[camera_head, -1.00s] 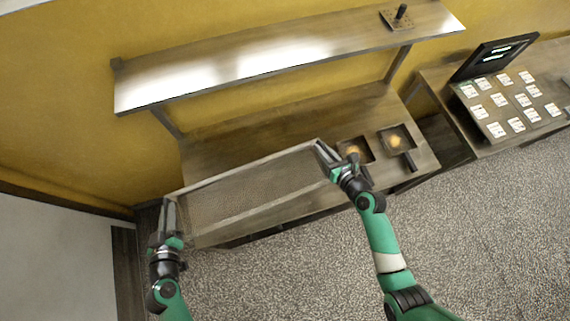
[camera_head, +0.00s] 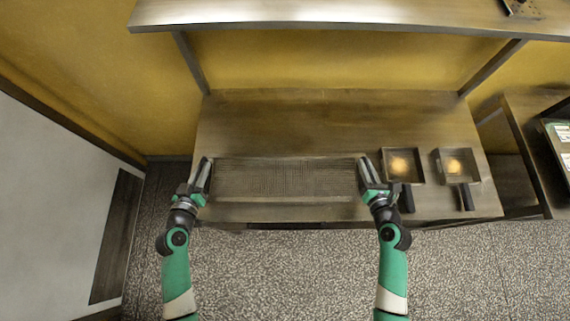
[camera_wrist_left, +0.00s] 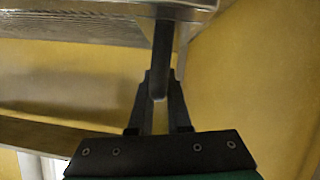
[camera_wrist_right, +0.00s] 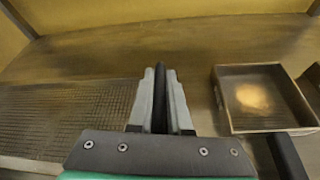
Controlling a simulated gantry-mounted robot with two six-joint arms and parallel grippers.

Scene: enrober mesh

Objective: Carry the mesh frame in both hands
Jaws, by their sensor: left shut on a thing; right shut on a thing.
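The mesh frame (camera_head: 285,179) is a wide rectangular frame with a fine grey mesh, level across the picture over the wooden table. My left gripper (camera_head: 204,174) is shut at its left end. In the left wrist view, the left fingers (camera_wrist_left: 159,95) clasp a dark bar (camera_wrist_left: 162,45) at the frame's end. My right gripper (camera_head: 367,170) is shut at its right end. In the right wrist view, the right fingers (camera_wrist_right: 160,95) close on a dark bar, with the mesh (camera_wrist_right: 65,115) to the left. I cannot tell the gap between frame and table.
Two square trays with dark handles and glowing orange centres, one nearer (camera_head: 402,167) and one farther right (camera_head: 455,165), stand right of my right gripper. A shelf (camera_head: 330,14) spans above the table (camera_head: 300,115). The table behind the frame is clear.

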